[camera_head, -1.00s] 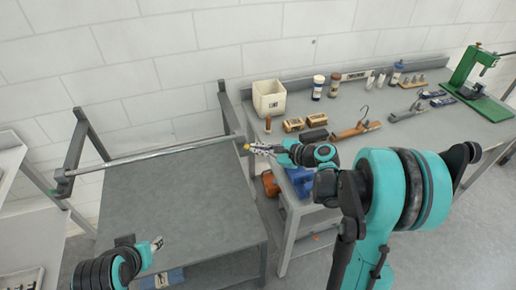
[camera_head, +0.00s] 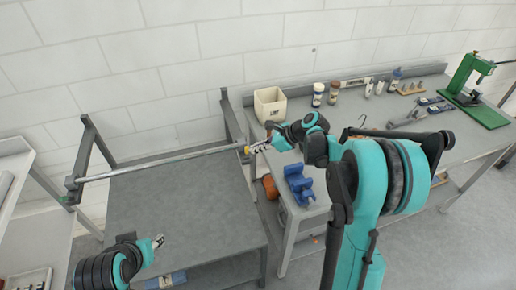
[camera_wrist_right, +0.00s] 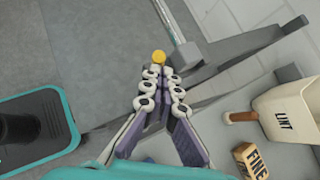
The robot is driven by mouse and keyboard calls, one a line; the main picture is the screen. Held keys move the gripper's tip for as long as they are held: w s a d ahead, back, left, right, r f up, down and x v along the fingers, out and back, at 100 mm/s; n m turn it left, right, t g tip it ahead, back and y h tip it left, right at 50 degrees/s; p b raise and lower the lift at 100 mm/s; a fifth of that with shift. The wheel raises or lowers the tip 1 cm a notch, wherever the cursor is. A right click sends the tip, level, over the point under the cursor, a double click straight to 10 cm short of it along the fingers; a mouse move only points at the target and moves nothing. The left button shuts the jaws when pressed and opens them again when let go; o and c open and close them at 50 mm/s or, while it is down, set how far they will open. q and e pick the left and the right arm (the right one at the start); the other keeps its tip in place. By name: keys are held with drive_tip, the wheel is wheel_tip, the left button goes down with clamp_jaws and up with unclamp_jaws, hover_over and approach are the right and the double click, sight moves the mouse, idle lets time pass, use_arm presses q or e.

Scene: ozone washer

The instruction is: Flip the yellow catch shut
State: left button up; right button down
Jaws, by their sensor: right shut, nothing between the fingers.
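The yellow catch (camera_head: 247,149) is a small piece at the right end of the metal rail, by the right post of the grey frame. In the right wrist view its round yellow end (camera_wrist_right: 158,56) shows just beyond my fingertips. My right gripper (camera_head: 253,148) is shut and empty, its tips at the catch; I cannot tell whether they touch. In the right wrist view its fingers (camera_wrist_right: 160,71) meet at the tips. The catch's exact angle is unclear. My left gripper (camera_head: 158,241) is low at the left, away from the catch; its opening is too small to judge.
The metal rail (camera_head: 160,163) spans the grey frame above a grey table (camera_head: 180,215). At the right, a workbench (camera_head: 350,125) holds a white bin (camera_head: 270,103), bottles and a green press (camera_head: 465,90). A wooden block (camera_wrist_right: 250,160) shows in the right wrist view.

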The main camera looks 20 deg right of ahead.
drive_tip(key=w+g, duration=0.1)
drive_tip(key=m+g+p, duration=0.1)
drive_tip(key=shift+w+r+g+h, duration=0.2)
drive_tip(key=shift+w+g+h, duration=0.1)
drive_tip(key=shift+w, duration=0.1)
drive_tip(key=shift+s+r, duration=0.1)
drive_tip(key=shift+r, duration=0.1)
drive_tip(key=shift+r+p, duration=0.5)
drive_tip(key=shift+r, duration=0.15)
